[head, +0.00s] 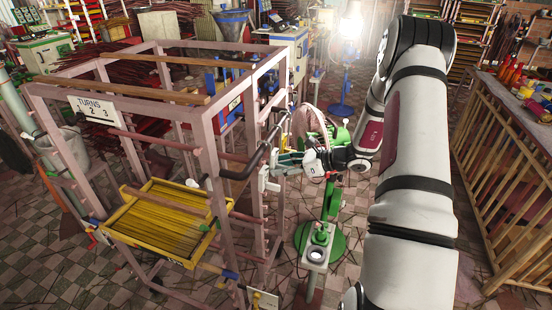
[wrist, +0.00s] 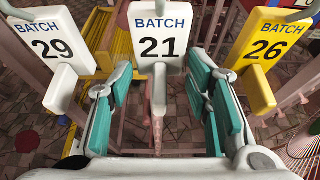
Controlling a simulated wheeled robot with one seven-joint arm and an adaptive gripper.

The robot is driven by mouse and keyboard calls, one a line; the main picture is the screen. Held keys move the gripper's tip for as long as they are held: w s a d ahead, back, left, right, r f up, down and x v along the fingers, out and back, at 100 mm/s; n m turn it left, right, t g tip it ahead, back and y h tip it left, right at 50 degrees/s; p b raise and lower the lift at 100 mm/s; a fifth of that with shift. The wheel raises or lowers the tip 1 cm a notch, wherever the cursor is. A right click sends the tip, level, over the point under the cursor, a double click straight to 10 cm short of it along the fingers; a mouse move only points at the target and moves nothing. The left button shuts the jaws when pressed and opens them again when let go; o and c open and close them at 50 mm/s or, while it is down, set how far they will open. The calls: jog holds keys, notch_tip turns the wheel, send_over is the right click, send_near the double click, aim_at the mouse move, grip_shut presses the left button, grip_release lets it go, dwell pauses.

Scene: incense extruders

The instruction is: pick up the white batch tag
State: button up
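In the wrist view, a white tag reading BATCH 21 (wrist: 160,39) hangs at the top centre, its narrow stem reaching down between my fingers. Another pale tag, BATCH 29 (wrist: 50,45), is at the left, and a yellow tag, BATCH 26 (wrist: 268,46), is at the right. My gripper (wrist: 159,84) is open, with teal pads on both sides of the BATCH 21 stem and visible gaps between. In the head view, my gripper (head: 289,158) is at the right side of the pink frame, beside small pale tags (head: 264,181) too small to read.
The pink frame (head: 207,150) stands close to my gripper's left and holds a yellow tray (head: 124,220). A green stand (head: 329,243) is below my arm. A slatted wooden counter (head: 505,170) is at the right.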

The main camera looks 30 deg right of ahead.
aim_at(277, 157)
jog(key=c, duration=0.5)
jog(key=shift+r, duration=0.15)
jog(key=shift+r, duration=0.55)
notch_tip(277, 157, up, 2)
jog(key=shift+r, duration=0.2)
jog(key=shift+s+d+r+p, duration=0.55)
jog(key=shift+s+d, duration=0.75)
jog(key=shift+s, duration=2.5)
jog(key=shift+s+d+r+p, duration=0.35)
jog(key=shift+s+d+r, duration=0.65)
jog(key=shift+s, duration=2.85)
jog(key=shift+s+d+r+p, duration=0.45)
jog(key=shift+s+d, duration=1.1)
jog(key=shift+s, duration=2.25)
